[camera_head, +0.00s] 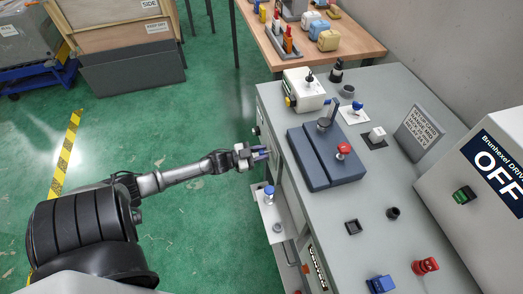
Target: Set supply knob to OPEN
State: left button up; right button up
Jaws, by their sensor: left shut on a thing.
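My left gripper (262,154) reaches in from the left and meets the front face of the grey machine cabinet (375,240), just below its top edge. It is shut on a small part there, which appears to be the supply knob. The fingers mostly hide this knob, and its setting and any OPEN label cannot be read. Some blue shows at the fingertips. A small dark round fitting (257,131) sits on the same face just above the gripper. My right gripper is not in view.
On the cabinet top are a dark blue block (325,158) with a red knob (343,149), a cream box (304,90) and a sign reading OFF (498,167). A small shelf (272,228) with a blue-topped part juts out below the gripper.

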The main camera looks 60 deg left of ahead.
pick_arm(q)
jog(key=m+p, duration=0.1)
jog(key=m, duration=0.2)
jog(key=shift+r+m, duration=0.1)
jog(key=shift+m, duration=0.3)
jog(key=m+p, duration=0.1)
jog(key=m, duration=0.2)
jog(key=shift+m, duration=0.3)
jog(key=m, duration=0.3)
jog(key=shift+m, duration=2.2)
jog(key=o, duration=0.9)
